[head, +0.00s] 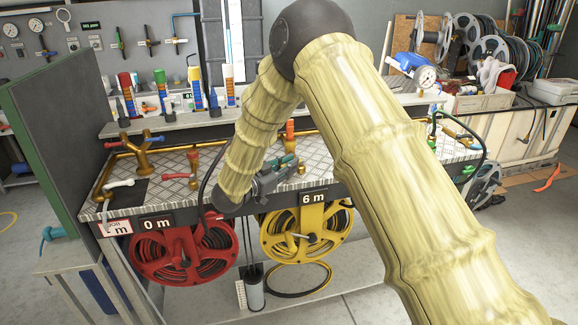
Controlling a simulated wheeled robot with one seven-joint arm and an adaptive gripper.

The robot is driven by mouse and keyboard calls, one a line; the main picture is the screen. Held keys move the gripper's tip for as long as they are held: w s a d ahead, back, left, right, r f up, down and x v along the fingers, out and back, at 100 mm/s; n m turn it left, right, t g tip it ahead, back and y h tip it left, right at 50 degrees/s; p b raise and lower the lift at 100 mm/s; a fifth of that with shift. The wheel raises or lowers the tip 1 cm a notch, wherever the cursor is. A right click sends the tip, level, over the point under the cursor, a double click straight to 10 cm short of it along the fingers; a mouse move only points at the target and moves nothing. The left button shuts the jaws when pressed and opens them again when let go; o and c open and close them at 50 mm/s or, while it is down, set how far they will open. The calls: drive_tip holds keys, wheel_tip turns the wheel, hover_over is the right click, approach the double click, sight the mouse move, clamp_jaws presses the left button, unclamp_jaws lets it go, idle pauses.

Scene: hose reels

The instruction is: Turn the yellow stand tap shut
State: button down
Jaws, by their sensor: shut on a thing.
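My gripper (278,175) is low over the patterned metal bench top, above the yellow hose reel (318,232). It is shut on the yellow stand tap, but the grip itself is small and mostly covered by the gripper and my arm. An orange-topped post (290,132) rises just behind the gripper. A teal part shows at the fingers; I cannot tell what it belongs to. The tap's handle angle cannot be made out. The yellow reel hangs under the bench below a 6 m sign (313,198).
A red-handled stand tap (192,166) stands left of my gripper, above a red hose reel (180,258) marked 0 m. A brass manifold (143,150) and white-handled tap (117,184) are further left.

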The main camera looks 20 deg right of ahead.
drive_tip(key=shift+f, duration=0.1)
drive_tip(key=c, duration=1.5)
unclamp_jaws()
drive_tip(key=shift+o, duration=0.2)
drive_tip(key=v, duration=1.2)
